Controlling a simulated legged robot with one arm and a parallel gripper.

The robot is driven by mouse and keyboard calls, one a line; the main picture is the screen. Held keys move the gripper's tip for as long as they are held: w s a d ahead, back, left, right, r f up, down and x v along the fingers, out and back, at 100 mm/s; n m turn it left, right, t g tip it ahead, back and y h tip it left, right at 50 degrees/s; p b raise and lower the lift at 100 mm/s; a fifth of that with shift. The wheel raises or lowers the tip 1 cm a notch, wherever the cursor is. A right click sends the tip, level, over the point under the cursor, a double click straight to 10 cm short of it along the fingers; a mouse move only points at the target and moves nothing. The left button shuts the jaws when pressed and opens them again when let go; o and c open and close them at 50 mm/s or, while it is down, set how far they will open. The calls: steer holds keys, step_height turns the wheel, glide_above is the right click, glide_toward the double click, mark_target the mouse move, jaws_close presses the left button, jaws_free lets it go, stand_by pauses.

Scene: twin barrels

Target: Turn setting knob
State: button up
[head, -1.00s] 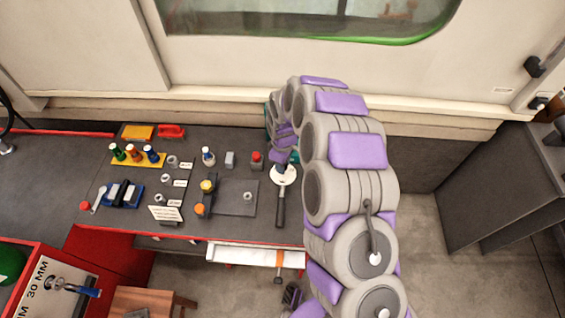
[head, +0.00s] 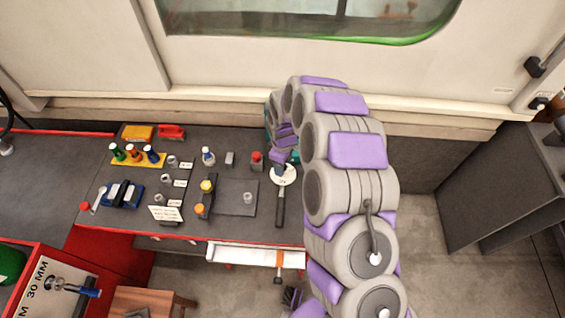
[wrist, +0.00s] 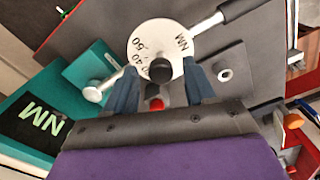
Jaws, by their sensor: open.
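A round white dial (wrist: 150,45) marked "50" and "NM" shows in the wrist view, with a black knob (wrist: 160,70) at its lower edge. A long black handle runs from it to the upper right. In the head view the dial (head: 286,175) and its black handle (head: 280,208) lie at the right of the bench. My gripper (wrist: 162,82) is open, with one blue-grey finger on each side of the knob. I cannot tell whether either finger touches it. A red tip (wrist: 156,104) shows between the fingers. In the head view my gripper (head: 279,160) is small and partly hidden by my arm.
A teal block (wrist: 92,68) with a black "NM" label stands left of the dial in the wrist view. The grey bench (head: 130,215) holds bottles, a red-capped item (head: 257,157) and a dark plate (head: 236,205) to the left. A dark cabinet (head: 495,190) stands at right.

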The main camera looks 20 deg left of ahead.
step_height(320, 180, up, 17)
steer(key=p, duration=0.2)
steer(key=shift+r, duration=0.15)
stand_by(0.6)
steer(key=s+d+r+m, duration=0.3)
steer(key=s+d+r, duration=0.15)
steer(key=d, duration=0.25)
steer(key=s+d+r+m+g, duration=0.1)
steer(key=s+d+r+m, duration=0.1)
steer(key=s+d+r, duration=0.4)
steer(key=s+d+r+m, duration=0.2)
steer(key=s+d+m, duration=0.15)
steer(key=d, duration=0.35)
steer(key=s+d+m, duration=0.4)
steer(key=s+d, duration=0.1)
steer(key=s, duration=0.4)
steer(key=s+d+m, duration=0.4)
steer(key=s+d, duration=0.1)
steer(key=s, duration=0.5)
steer(key=shift+s+d+f+g, duration=0.2)
steer(key=shift+d+g, duration=0.2)
